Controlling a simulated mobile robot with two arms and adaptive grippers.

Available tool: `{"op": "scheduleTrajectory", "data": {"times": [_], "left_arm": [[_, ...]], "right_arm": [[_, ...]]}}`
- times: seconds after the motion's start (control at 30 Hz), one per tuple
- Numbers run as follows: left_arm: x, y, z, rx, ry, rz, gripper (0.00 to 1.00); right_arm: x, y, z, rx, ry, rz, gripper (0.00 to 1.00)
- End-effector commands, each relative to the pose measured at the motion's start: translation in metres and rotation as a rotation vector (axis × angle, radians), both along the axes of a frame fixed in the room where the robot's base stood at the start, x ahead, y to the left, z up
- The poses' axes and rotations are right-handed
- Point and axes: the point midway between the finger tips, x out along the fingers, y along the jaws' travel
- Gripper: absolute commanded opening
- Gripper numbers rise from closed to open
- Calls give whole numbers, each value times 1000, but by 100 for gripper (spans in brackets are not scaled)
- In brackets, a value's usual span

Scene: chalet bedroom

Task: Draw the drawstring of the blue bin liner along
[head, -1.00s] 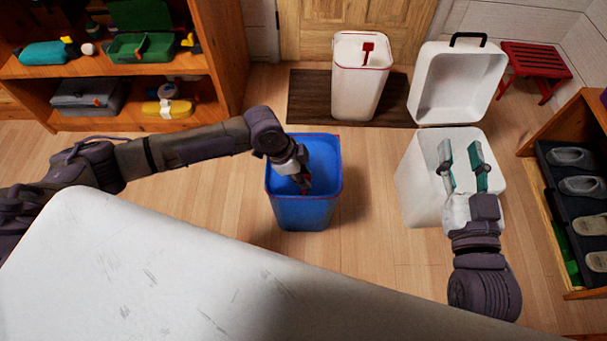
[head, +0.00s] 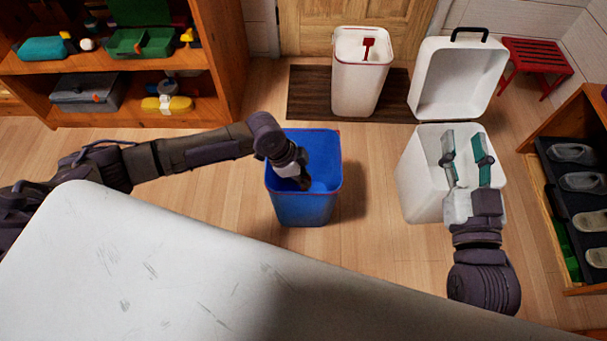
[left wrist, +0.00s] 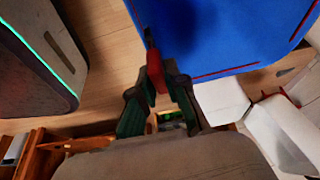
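The blue bin (head: 303,208) stands on the wooden floor, lined in blue, with a thin red drawstring along parts of its rim. The blue liner fills the top of the left wrist view (left wrist: 225,30), with a red line along its edge. My left gripper (head: 303,181) reaches down into the bin's opening near its left side; its fingertips are hard to see there. In the left wrist view, its fingers close on a red tab (left wrist: 156,71) at the liner's edge. My right gripper (head: 465,150) is open and empty above the open white box (head: 420,185).
A white bin (head: 357,88) with red trim and a red tab stands on a dark mat (head: 307,95) by the door. A shelf is at left, a shoe rack (head: 575,180) and red stool (head: 537,62) at right. A white tabletop (head: 150,270) fills the foreground.

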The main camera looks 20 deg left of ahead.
Motion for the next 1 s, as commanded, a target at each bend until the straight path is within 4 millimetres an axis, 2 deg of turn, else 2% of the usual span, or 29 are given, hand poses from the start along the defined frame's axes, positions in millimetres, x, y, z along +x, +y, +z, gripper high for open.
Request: {"op": "scheduleTrajectory", "data": {"times": [0.03,0.13,0.17,0.43,0.57,1.0], "left_arm": [[0,0,0,0,0,0,21],[0,0,0,0,0,0,38],[0,0,0,0,0,0,40],[0,0,1,0,-1,0,40],[0,4,9,1,-2,0,40],[-10,36,89,2,-3,0,40]], "right_arm": [[0,0,0,0,1,0,40],[0,0,-1,0,3,0,40],[0,0,-1,0,3,0,40],[1,0,-3,-3,10,1,40],[1,0,-3,-2,9,1,40],[1,0,-2,-2,7,1,40]]}}
